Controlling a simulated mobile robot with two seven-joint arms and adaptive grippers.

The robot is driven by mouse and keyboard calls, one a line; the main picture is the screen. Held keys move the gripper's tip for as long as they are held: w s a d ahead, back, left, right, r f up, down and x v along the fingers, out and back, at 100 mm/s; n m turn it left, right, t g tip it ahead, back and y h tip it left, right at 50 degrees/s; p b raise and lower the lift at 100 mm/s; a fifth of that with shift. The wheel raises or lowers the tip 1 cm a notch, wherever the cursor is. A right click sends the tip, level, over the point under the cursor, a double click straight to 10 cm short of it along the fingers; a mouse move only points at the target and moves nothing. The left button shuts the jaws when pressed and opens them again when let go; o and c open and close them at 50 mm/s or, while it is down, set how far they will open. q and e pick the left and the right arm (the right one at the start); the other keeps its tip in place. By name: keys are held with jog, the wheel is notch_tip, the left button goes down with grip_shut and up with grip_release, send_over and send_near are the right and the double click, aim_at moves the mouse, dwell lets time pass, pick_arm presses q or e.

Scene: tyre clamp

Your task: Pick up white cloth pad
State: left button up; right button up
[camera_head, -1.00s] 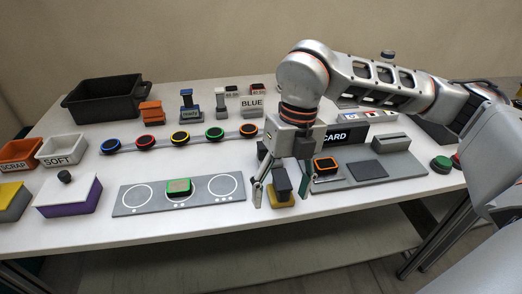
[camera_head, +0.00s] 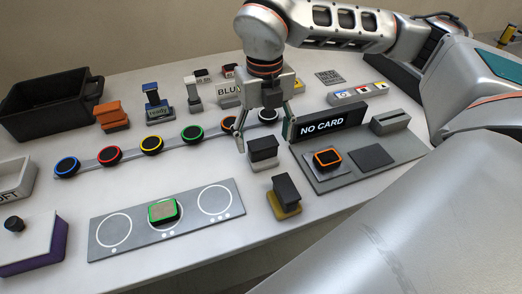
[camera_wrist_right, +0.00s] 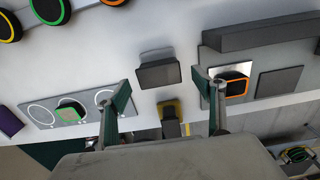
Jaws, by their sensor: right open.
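The white cloth pad (camera_head: 264,165) appears to be the pale base under a dark grey block handle, standing upright on the table right of centre. In the right wrist view its dark handle (camera_wrist_right: 158,75) lies ahead, between the lines of the two fingers. My right gripper (camera_head: 265,140) is open and empty, pointing down, with its fingers to either side of the handle in the head view. I cannot tell how high the fingertips are above the table. A similar pad with a yellow base (camera_head: 286,203) stands nearer the front. My left gripper is not in view.
A NO CARD sign (camera_head: 324,122) and a grey panel with an orange-rimmed device (camera_head: 328,159) stand close on the right. A strip of coloured round pieces (camera_head: 110,155) runs behind left. A grey plate with white circles (camera_head: 120,249) lies front left.

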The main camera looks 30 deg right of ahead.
aim_at(263, 142)
jog(key=f, duration=0.5)
jog(key=shift+w+f, duration=0.15)
jog(key=shift+w, duration=0.05)
jog(key=c, duration=1.2)
